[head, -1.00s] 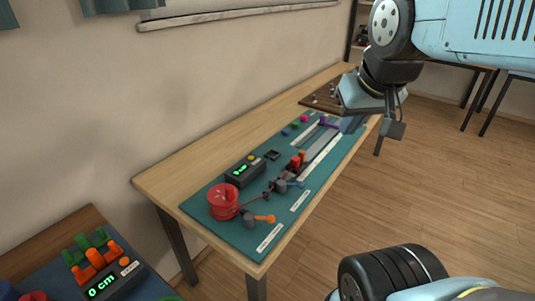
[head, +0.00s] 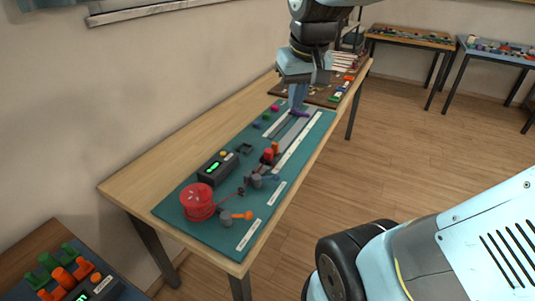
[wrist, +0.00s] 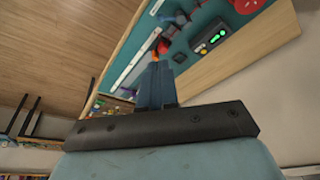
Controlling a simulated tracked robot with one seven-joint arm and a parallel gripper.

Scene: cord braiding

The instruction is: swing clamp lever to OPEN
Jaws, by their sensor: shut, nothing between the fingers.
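On the teal mat (head: 175,212) two grey posts carry small levers. The near post (head: 227,218) has an orange lever (head: 243,216) pointing right. The other post (head: 257,181) has a blue lever (head: 271,178), also pointing right. The label print is too small to read, so I cannot tell which is the clamp lever or its marked position. My gripper (head: 297,107) is shut and empty, pointing down at the mat's far end beside a purple piece (head: 301,114); I cannot tell whether they touch. Its blue fingers also show in the wrist view (wrist: 154,80).
A red spool (head: 197,203) stands on the mat, its cord running toward the blue-lever post. A black box (head: 217,168) with a green display stands behind. Red and orange blocks (head: 269,154) sit near a long pale rail (head: 298,138). A brown board (head: 320,97) lies beyond.

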